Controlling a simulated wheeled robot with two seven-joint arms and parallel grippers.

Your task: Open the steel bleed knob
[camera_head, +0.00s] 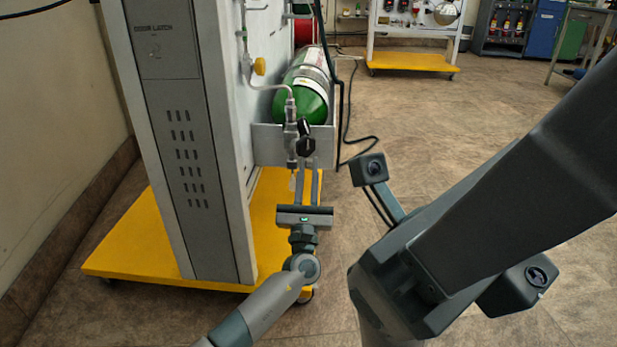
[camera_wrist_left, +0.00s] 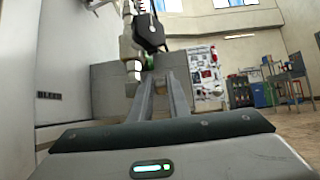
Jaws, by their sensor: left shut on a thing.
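My left gripper (camera_head: 307,163) reaches up from below to the steel valve fitting (camera_head: 291,130) at the front end of a green cylinder. Its two long fingers are nearly parallel with a narrow gap, shut on the small steel bleed knob, which is mostly hidden at the fingertips. A black knob (camera_head: 306,146) sits on the fitting just above the fingertips. In the left wrist view the fingers (camera_wrist_left: 160,80) point at the fitting (camera_wrist_left: 132,62), and the black knob (camera_wrist_left: 150,35) is above them. My right gripper is not in view.
The green cylinder (camera_head: 305,98) lies against a white panel behind a grey bracket (camera_head: 268,146). The grey cabinet side (camera_head: 180,130) stands on a yellow base (camera_head: 130,250). A yellow knob (camera_head: 259,66) is higher up. My other arm fills the right; open floor (camera_head: 450,120) lies behind it.

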